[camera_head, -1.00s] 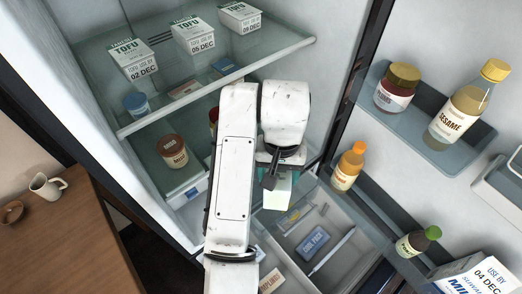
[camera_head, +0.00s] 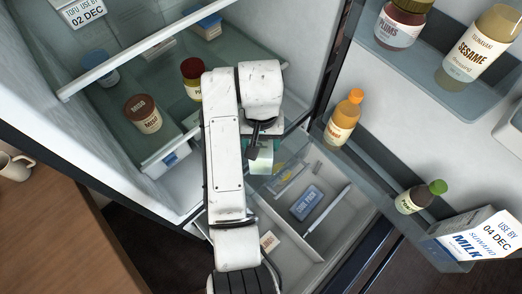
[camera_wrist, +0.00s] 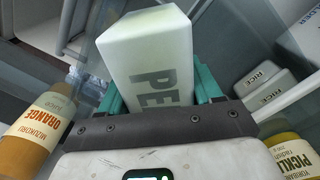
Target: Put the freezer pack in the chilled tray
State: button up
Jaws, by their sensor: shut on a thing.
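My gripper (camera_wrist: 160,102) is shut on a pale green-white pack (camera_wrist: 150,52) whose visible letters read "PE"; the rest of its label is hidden. In the head view this pack (camera_head: 262,160) shows below the wrist, above an open drawer-like tray (camera_head: 318,240) low in the fridge. The tray has partitions. A blue pack (camera_head: 306,203), its label seeming to end in "PACK", lies in one compartment. The held pack appears raised over the tray's back part; its exact height is unclear.
A glass shelf (camera_head: 150,50) holds miso (camera_head: 143,113) and other jars at left. The open door's racks hold an orange bottle (camera_head: 343,117), a green-capped bottle (camera_head: 420,197) and a milk carton (camera_head: 472,236) close to the right.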

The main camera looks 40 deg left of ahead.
jog(key=shift+f, duration=2.4)
jog(key=shift+f, duration=0.1)
jog(key=o, duration=1.3)
notch_tip(320, 180, up, 11)
jog(key=shift+f, duration=0.1)
jog(key=shift+r+p, duration=0.75)
jog(key=shift+p, duration=0.15)
